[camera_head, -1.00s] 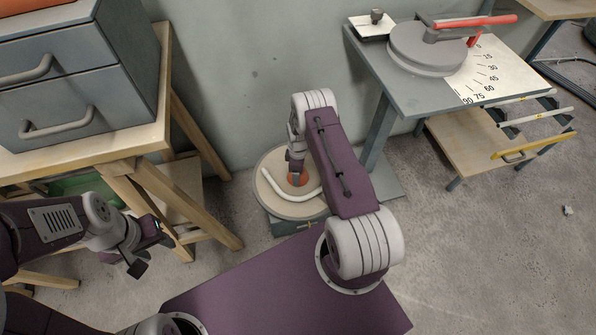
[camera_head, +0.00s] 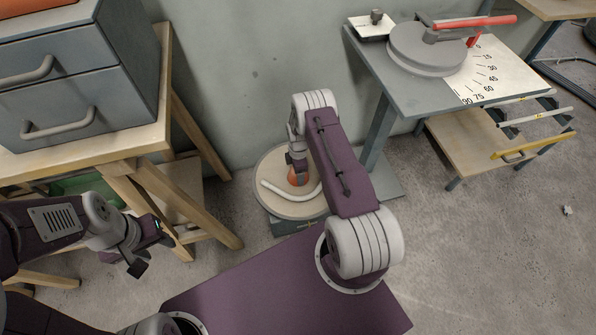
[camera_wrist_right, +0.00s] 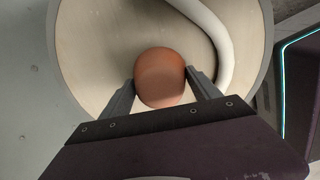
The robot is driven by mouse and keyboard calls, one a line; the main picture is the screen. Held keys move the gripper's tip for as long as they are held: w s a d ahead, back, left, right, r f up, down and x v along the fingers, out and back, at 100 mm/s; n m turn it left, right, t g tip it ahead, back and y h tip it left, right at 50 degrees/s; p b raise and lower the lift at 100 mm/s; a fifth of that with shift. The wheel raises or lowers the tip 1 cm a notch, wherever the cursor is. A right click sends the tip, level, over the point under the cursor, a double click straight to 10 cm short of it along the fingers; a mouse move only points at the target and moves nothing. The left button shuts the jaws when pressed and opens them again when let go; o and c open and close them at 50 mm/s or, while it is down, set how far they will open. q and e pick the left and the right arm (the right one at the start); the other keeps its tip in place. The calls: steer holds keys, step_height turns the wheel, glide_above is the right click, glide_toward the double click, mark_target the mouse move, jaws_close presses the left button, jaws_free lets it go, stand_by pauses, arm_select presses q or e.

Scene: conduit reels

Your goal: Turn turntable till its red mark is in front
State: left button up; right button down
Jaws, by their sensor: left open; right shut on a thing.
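The turntable (camera_head: 275,203) is a round pale wooden disc low by the wall, partly hidden behind my right arm in the head view. It also fills the upper part of the right wrist view (camera_wrist_right: 95,62). An orange-brown knob (camera_wrist_right: 160,78) stands on it. My right gripper (camera_wrist_right: 160,92) is shut on this knob, one finger on each side. A curved white conduit piece (camera_head: 285,194) lies on the disc beside the knob. No red mark on the disc can be made out. My left gripper (camera_head: 142,250) is open and empty at the left, below the wooden bench.
A wooden bench (camera_head: 95,160) with a grey drawer cabinet (camera_head: 75,85) stands at the left. A grey table (camera_head: 400,92) with a conduit bender (camera_head: 430,48) and angle scale (camera_head: 490,72) stands at the right. Bare floor (camera_head: 480,240) lies at lower right.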

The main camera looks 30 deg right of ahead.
stand_by(0.4)
steer(key=shift+c, duration=0.8)
jaws_free()
step_height(320, 180, up, 9)
steer(key=p, duration=0.4)
steer(key=shift+f+p, duration=0.2)
steer(key=shift+p, duration=0.1)
steer(key=shift+r, duration=0.25)
